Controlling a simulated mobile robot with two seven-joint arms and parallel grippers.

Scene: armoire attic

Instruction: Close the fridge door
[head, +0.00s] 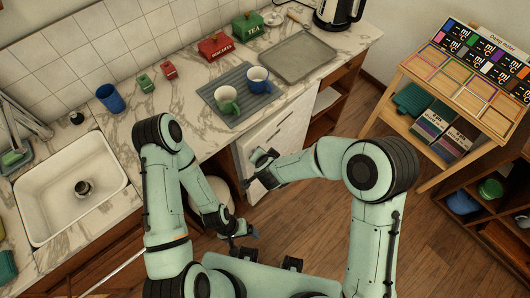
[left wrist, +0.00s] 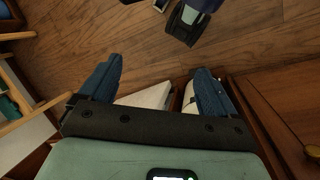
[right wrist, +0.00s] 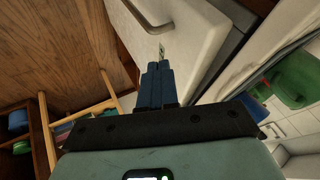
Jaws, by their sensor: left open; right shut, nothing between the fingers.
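The white fridge door (head: 285,132) stands below the counter, partly covered by my right arm in the head view. In the right wrist view the door (right wrist: 195,40) fills the top, with its metal handle (right wrist: 148,20) at upper left. My left gripper (head: 243,238) is open and empty, lower and nearer to me.
The marble counter above holds a grey mat (head: 222,117) with two mugs, a tray (head: 298,60) and a sink (head: 65,190). A wooden shelf unit (head: 445,85) stands to the right. Bare wooden floor (head: 340,240) lies between it and the counter.

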